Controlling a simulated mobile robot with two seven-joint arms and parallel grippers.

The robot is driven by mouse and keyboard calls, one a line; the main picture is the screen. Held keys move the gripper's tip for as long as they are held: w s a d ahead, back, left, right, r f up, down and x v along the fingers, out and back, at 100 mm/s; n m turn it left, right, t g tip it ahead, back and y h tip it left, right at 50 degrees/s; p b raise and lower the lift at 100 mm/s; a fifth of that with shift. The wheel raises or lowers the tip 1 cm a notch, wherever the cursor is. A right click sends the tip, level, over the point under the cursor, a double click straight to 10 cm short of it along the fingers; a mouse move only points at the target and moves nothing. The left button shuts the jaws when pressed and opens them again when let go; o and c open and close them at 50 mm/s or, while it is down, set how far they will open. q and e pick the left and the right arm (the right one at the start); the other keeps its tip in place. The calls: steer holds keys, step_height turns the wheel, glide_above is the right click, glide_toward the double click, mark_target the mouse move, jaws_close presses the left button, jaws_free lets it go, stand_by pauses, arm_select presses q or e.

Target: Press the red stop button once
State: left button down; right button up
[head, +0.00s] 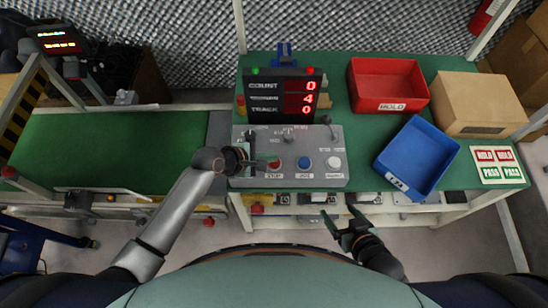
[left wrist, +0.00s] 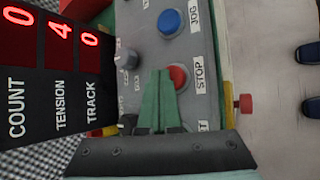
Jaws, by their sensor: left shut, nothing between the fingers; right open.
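The red stop button (head: 274,163) sits on the grey control panel (head: 240,181), above a label reading STOP. In the left wrist view the red button (left wrist: 179,76) shows just beside the tips of my left gripper (left wrist: 161,73), partly behind them. My left gripper (head: 266,162) is shut and empty, over the panel at the button's left side. I cannot tell whether the fingertips touch it. My right gripper (head: 349,221) is open and empty, in front of the bench at the right.
A blue button (head: 304,162) and a white button (head: 333,162) are right of the red one. A display (head: 285,97) reading 0, 4, 0 stands behind the panel. A blue bin (head: 416,158), red bin (head: 388,86) and cardboard box (head: 480,104) stand at right.

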arm_select(q)
steer(key=shift+r, duration=0.3)
step_height(320, 180, up, 5)
steer(key=p, duration=0.6)
steer(key=shift+r, duration=0.1)
stand_by(0.8)
steer(key=s+a+f+m+t+y, duration=0.2)
steer(key=s+a+m+t+y, duration=0.2)
steer(key=s+a+m, duration=1)
steer(key=a+m+y, duration=0.1)
steer(key=m, duration=0.3)
steer(key=shift+s+a, duration=0.3)
steer(key=shift+s, duration=0.1)
